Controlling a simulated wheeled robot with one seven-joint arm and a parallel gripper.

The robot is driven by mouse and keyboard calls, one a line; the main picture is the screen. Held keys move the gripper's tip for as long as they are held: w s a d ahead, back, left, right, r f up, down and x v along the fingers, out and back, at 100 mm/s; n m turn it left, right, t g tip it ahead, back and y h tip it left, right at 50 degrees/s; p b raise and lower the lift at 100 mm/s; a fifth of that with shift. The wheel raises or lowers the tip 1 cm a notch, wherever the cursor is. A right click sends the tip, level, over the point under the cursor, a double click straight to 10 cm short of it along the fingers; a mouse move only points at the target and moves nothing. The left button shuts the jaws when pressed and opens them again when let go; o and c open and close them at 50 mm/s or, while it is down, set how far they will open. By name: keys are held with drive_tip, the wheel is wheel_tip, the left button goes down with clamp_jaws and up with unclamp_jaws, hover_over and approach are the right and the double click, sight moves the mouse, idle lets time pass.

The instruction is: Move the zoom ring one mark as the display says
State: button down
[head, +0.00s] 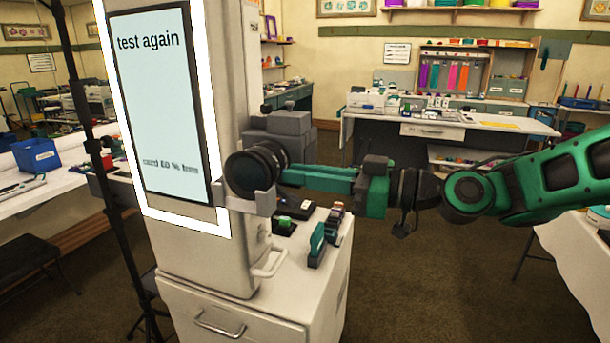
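The display (158,100) on the white booth column reads "test again" in large letters. A smaller line low on it is blurred; it seems to hold "60 %". The black lens with the zoom ring (256,170) sticks out from the grey camera body (290,123), to the right of the display. A grey bracket is under the lens. My gripper (284,177), with green fingers, reaches in from the right. Its tips are at the right side of the lens. I cannot tell whether they touch or grip the ring. The ring's marks are too small to read.
Below the lens, the white cabinet top (318,278) holds a green stapler-like object (316,246) and small dark devices (296,208). A black stand pole (92,150) is left of the display. A blue bin (36,154) sits on the left table. Open floor lies behind my arm.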

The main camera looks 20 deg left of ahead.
drive_tip(key=shift+w+r, duration=0.1)
drive_tip(key=shift+r, duration=0.05)
drive_tip(key=shift+d+r+h, duration=0.1)
drive_tip(key=shift+r+h, duration=0.05)
drive_tip(key=shift+h, duration=0.25)
drive_tip(key=c, duration=2)
unclamp_jaws()
drive_tip(key=shift+w, duration=0.1)
drive_tip(key=shift+c, duration=0.2)
